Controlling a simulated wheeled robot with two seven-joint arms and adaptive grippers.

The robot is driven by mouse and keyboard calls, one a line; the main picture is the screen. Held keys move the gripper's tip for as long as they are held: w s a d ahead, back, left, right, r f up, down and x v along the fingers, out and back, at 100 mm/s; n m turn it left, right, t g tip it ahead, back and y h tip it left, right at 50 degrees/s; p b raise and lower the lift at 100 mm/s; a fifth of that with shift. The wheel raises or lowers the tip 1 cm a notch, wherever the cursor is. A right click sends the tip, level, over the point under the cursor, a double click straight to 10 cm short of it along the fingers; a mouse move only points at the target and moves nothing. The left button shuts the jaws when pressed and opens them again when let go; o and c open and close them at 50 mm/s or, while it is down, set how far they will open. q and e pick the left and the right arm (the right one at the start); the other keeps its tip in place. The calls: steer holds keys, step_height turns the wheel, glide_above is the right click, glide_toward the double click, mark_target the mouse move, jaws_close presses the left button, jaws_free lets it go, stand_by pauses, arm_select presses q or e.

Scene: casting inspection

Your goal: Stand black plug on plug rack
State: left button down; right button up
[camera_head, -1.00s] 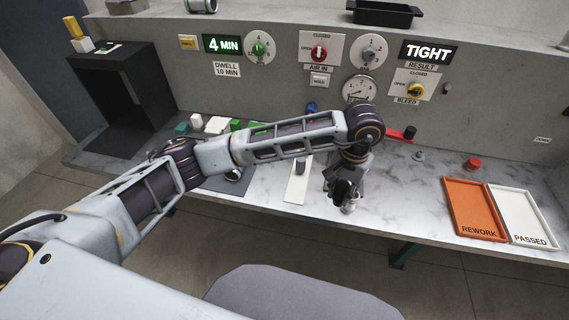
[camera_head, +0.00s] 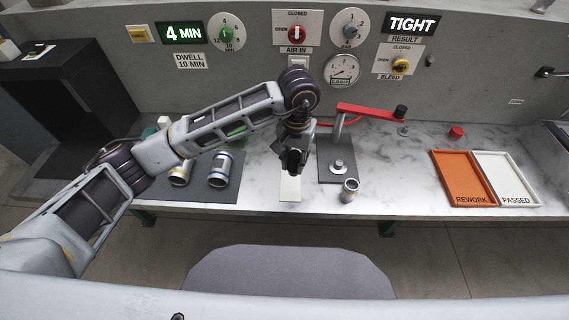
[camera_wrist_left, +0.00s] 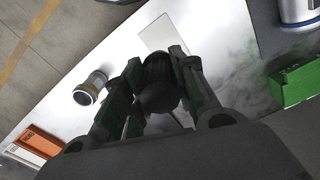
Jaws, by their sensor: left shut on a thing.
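My left gripper (camera_head: 293,160) is above a pale flat strip (camera_head: 290,190) on the bench, which I take for the plug rack; the arm hides most of it. In the left wrist view the gripper (camera_wrist_left: 155,100) is shut on a dark rounded thing, the black plug (camera_wrist_left: 158,88), held between its fingers. The pale strip (camera_wrist_left: 158,32) shows beyond the fingertips there. I cannot tell whether the plug touches it. My right gripper is not in view.
A small metal casting (camera_head: 349,190) stands close to the right, beside a grey pad (camera_head: 324,173) with a red-levered clamp (camera_head: 370,110). Two castings (camera_head: 220,170) are on the left mat. Orange (camera_head: 435,170) and white (camera_head: 530,180) trays are at the right.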

mark_target(291, 171)
arm_select(q)
steer(key=shift+a, duration=0.4)
steer(key=shift+s+n, duration=0.2)
steer(key=shift+n, duration=0.1)
steer(key=shift+w, duration=0.1)
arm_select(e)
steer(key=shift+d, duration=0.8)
arm_select(q)
steer(key=shift+f, duration=0.55)
step_height(291, 171, down, 4)
steer(key=shift+r+p, duration=0.1)
steer(key=shift+p, duration=0.4)
steer(key=shift+f, duration=0.65)
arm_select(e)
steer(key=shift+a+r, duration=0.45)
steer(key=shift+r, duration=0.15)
